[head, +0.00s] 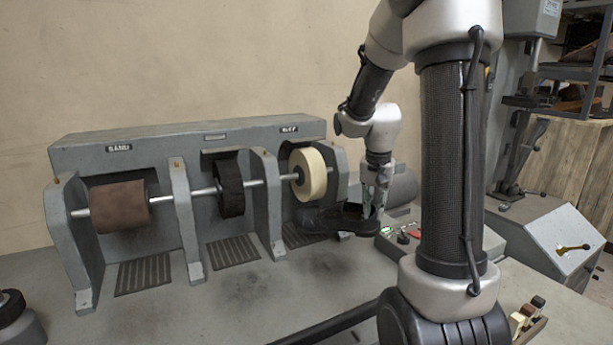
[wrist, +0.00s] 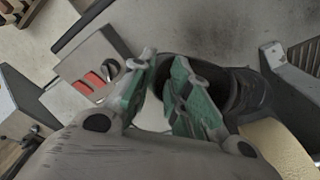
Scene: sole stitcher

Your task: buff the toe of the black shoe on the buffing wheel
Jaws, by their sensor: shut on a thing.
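The black shoe (head: 335,219) is held level in front of the right end of the machine, its toe pointing left. My gripper (head: 370,203) is shut on the shoe at its heel end. In the wrist view, the green-padded fingers of my gripper (wrist: 169,98) are at the opening of the black shoe (wrist: 250,95). The cream buffing wheel (head: 311,174) is on the shaft under the BUFF label, just above and behind the shoe. It shows in the wrist view (wrist: 279,148) close to the shoe. I cannot tell whether they touch.
A brown sanding drum (head: 118,206) and a black brush wheel (head: 231,188) share the shaft to the left, between grey supports. A grey control box (head: 480,240) with red switches stands right of the shoe.

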